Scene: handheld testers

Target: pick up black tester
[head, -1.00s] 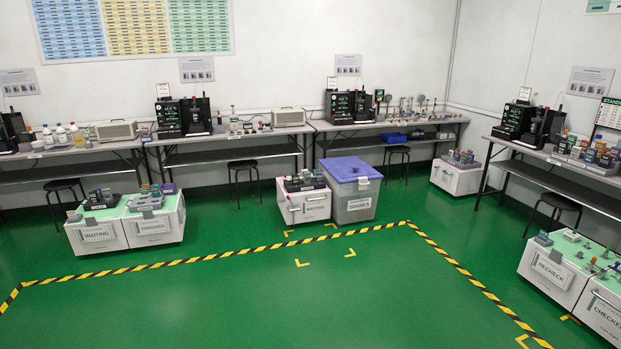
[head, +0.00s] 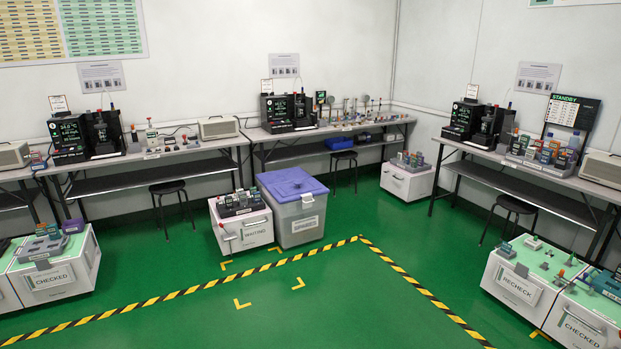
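Neither of my grippers is in view. Small handheld testers stand in a dark rack on the white waiting cart (head: 228,240) in the middle. More testers, in grey, blue and orange tones, stand in a rack (head: 541,153) on the right bench. At this distance I cannot tell which small one is the black tester. Larger black bench units with screens stand on the benches, one on the left bench (head: 85,135).
A grey bin with a purple lid (head: 292,184) stands against the waiting cart's right side. Black stools (head: 171,189) stand by the benches. The green floor (head: 250,325) inside the yellow-black tape (head: 180,292) is clear.

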